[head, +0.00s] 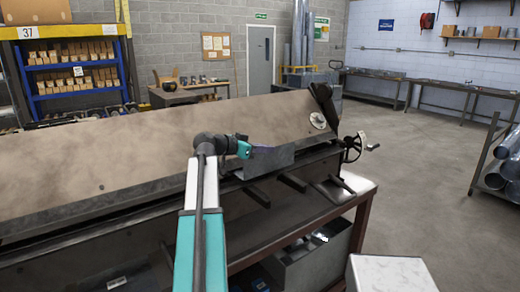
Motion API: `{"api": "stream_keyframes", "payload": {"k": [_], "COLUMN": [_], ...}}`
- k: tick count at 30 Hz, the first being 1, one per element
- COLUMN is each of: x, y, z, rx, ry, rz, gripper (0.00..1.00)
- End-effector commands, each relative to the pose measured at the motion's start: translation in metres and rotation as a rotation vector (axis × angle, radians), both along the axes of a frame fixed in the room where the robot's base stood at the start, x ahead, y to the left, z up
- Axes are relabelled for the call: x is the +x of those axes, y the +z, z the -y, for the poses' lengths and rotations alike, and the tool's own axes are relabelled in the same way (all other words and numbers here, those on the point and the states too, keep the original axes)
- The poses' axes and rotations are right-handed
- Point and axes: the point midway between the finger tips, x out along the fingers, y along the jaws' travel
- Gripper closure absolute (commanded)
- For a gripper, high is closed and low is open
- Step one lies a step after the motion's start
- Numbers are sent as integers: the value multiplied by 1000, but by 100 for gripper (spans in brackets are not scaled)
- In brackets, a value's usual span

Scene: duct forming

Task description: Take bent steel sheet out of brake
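The brake (130,150) is a long, brown, worn machine that runs across the left and middle of the head view. The bent steel sheet (273,161) is a small grey panel at the brake's front edge, near its right end. A lower flange of it seems to sit at the brake's jaw, but the contact is too small to make out. My gripper (249,150), teal at the end of a dark wrist, is at the sheet's upper left edge. The fingers are too small and partly hidden, so I cannot see whether they grip the sheet.
A handwheel (352,147) sticks out at the brake's right end. A bench top (345,187) extends below the brake, with a grey bin (310,262) underneath. A white-topped block (390,274) stands at the lower right. A pipe rack (495,165) is at far right. The floor between is clear.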

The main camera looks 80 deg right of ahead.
Motion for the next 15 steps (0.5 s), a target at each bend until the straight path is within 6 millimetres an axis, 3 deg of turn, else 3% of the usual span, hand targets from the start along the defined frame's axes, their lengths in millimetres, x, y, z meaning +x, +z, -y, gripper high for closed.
{"api": "stream_keyframes", "payload": {"k": [15], "x": [-57], "y": [-1], "z": [-62], "rx": [-3], "ry": [-2], "rz": [0], "gripper": [100]}}
